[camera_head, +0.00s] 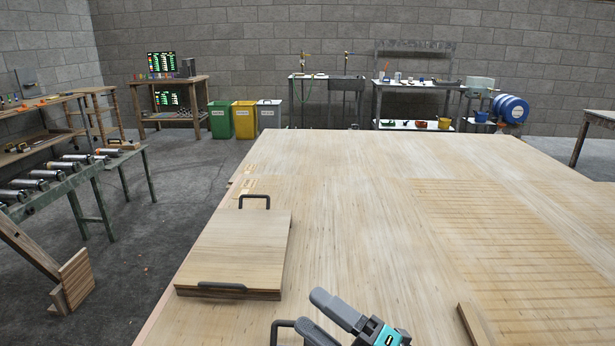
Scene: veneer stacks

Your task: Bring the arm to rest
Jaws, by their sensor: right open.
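My right gripper (322,318) shows at the bottom middle of the head view, above the near part of the wooden table (350,200). Its grey fingers are apart and nothing shows between them. A stack of veneer boards (238,250) lies on the table to the left of the gripper, apart from it. The stack has a dark handle (222,287) at its near edge and another dark handle (254,198) at its far edge. My left gripper is not in view.
A dark bracket (275,330) stands at the bottom edge beside my gripper. A wooden strip (474,325) lies at the lower right. The table's middle and far part are clear. A roller conveyor (60,180) stands on the left, and bins (244,119) stand at the back wall.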

